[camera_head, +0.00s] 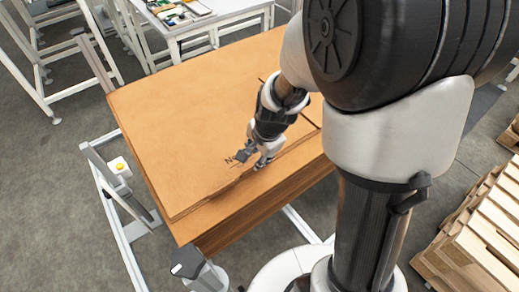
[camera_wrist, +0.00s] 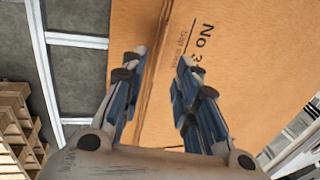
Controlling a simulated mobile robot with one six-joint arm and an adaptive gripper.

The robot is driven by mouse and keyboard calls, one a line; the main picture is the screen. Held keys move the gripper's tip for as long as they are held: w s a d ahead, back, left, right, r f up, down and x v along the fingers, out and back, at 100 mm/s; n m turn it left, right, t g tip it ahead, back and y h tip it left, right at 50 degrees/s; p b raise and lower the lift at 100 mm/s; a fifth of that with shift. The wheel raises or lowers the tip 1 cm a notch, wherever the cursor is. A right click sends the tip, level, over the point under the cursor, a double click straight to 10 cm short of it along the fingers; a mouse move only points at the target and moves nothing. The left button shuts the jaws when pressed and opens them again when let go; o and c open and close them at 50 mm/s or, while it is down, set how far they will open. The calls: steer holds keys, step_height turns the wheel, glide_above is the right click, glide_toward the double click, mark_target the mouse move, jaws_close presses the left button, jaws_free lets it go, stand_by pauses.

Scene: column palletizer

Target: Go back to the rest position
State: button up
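My gripper (camera_head: 252,158) hangs over the near part of a stack of flat brown cardboard (camera_head: 190,100) in the head view. In the wrist view my gripper (camera_wrist: 160,68) has its two blue-and-grey fingers apart, with nothing between them. The cardboard (camera_wrist: 230,90) lies below and beyond the fingers, with printed text beginning "No" near the right fingertip. I cannot tell whether the fingertips touch the cardboard. My arm hides the right part of the stack in the head view.
A white metal frame with a yellow button (camera_head: 119,167) stands left of the stack. A white table (camera_head: 205,14) with small items is behind it. Wooden pallets (camera_head: 480,235) are stacked at the right. Grey floor (camera_head: 50,170) is open at the left.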

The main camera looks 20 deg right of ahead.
steer(key=s+a+r+n+t, duration=0.1)
steer(key=s+r+n, duration=0.55)
steer(key=r, duration=0.65)
steer(key=s+r+n, duration=0.2)
steer(key=s+n, duration=0.2)
steer(key=s, duration=0.2)
steer(key=s+r+n+h, duration=0.1)
steer(key=s+r+n, duration=0.2)
steer(key=s, duration=0.3)
steer(key=shift+s+d+n+t, duration=0.3)
steer(key=shift+n+t, duration=0.1)
steer(key=shift+n, duration=0.05)
